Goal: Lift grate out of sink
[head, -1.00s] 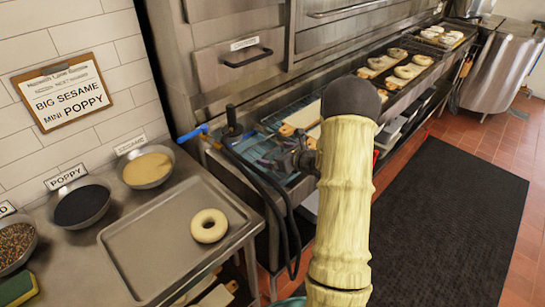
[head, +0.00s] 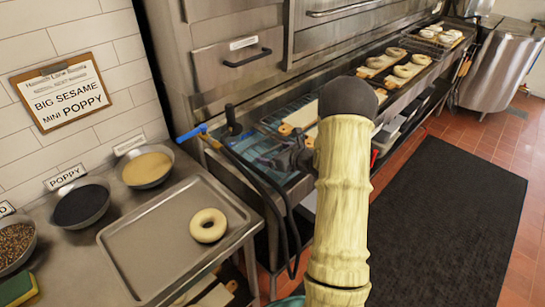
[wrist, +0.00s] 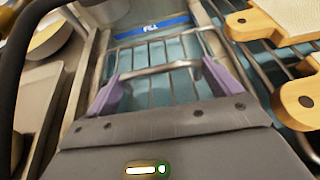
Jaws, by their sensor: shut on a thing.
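The grate (wrist: 152,52) is a wire rack with thin metal bars, seen in the wrist view over the teal inside of the sink (head: 262,135). My gripper (wrist: 160,82) has two purple fingertips at the near part of the grate, with a metal bar running between them. It is shut on the grate. In the head view my gripper (head: 284,157) is over the sink's near end, and my forearm hides part of the sink. How far the grate is above the sink bottom cannot be told.
Wooden-ended boards (wrist: 250,24) lie at the right of the grate in the wrist view, close to it. A black hose (head: 262,180) hangs at the sink's near left corner. A tray (head: 150,240) with a bagel (head: 208,225) is on the left counter.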

